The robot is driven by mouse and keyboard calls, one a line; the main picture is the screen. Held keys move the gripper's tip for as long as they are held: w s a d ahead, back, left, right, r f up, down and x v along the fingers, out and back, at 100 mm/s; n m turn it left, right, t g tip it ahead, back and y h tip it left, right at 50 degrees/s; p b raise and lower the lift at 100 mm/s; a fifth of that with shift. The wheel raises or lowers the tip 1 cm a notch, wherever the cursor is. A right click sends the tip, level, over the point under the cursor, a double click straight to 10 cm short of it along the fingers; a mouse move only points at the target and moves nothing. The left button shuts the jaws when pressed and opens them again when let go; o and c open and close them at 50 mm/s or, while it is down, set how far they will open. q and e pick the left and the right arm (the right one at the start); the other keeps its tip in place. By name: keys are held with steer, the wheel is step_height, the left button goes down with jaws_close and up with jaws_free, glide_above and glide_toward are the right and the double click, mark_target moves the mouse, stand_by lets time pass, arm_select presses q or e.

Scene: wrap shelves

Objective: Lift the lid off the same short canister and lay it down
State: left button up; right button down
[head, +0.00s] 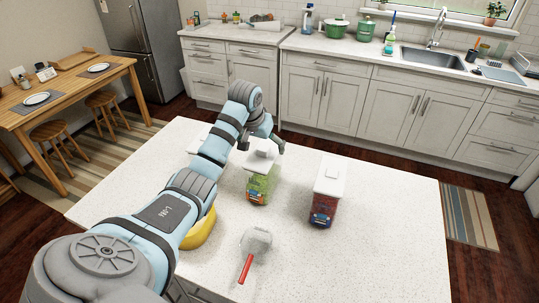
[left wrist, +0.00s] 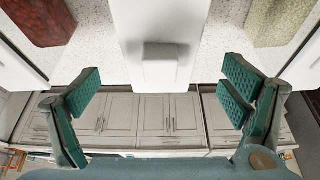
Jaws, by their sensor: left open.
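A clear canister with green contents (head: 262,185) stands upright on the pale counter, with its white lid (head: 262,158) on. The lid has a raised block-shaped knob, clear in the left wrist view (left wrist: 160,65). My left gripper (head: 262,142) is just behind and above this lid, open and empty. In the left wrist view its two padded fingers (left wrist: 162,92) are spread wide, below the knob in the picture and not touching it. A canister with red contents (head: 323,208) and a white lid stands to the right. My right gripper is out of view.
The left wrist view shows another canister with olive contents (left wrist: 280,20); my arm mostly hides it in the head view. A scoop with a red handle (head: 245,269) and a yellow bowl (head: 200,232) lie nearer. The counter's right side (head: 395,210) is clear.

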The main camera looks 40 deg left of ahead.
mark_target(264, 147)
arm_select(q)
steer(key=x, duration=0.2)
steer(key=shift+w+a+f, duration=0.15)
steer(key=shift+w+f, duration=0.1)
steer(key=shift+f, duration=0.05)
steer(key=shift+w+f, duration=0.1)
steer(key=shift+w, duration=0.05)
steer(key=shift+s+r, duration=0.2)
steer(key=shift+s, duration=0.1)
steer(key=c, duration=1)
steer(key=shift+c, duration=1.3)
steer(key=shift+w, duration=0.1)
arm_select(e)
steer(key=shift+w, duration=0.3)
